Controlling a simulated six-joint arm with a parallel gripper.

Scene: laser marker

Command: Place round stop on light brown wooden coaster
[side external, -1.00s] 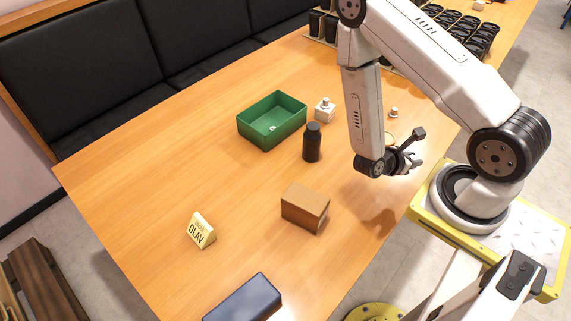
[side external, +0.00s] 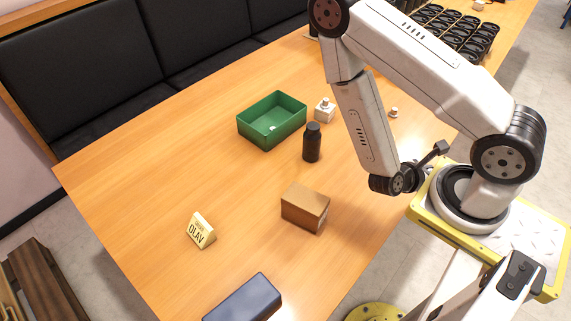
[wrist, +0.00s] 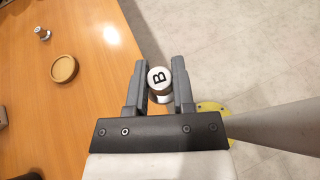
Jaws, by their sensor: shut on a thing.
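My gripper (wrist: 158,68) is shut on a round white piece with a black B, which I take as the round stop (wrist: 159,79). The stop sits between the two grey fingers, with grey floor behind it in the wrist view. The light brown wooden coaster (wrist: 64,68) lies empty on the table, left of my gripper and apart from it. In the side view the coaster is not visible, and my gripper is largely hidden behind the wrist near the table's right edge.
On the table (side external: 175,150) are a green bin (side external: 243,130), a black bottle (side external: 312,145), a white block (side external: 324,112), a brown box (side external: 304,208), a name sign (side external: 201,231) and a blue case (side external: 246,298).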

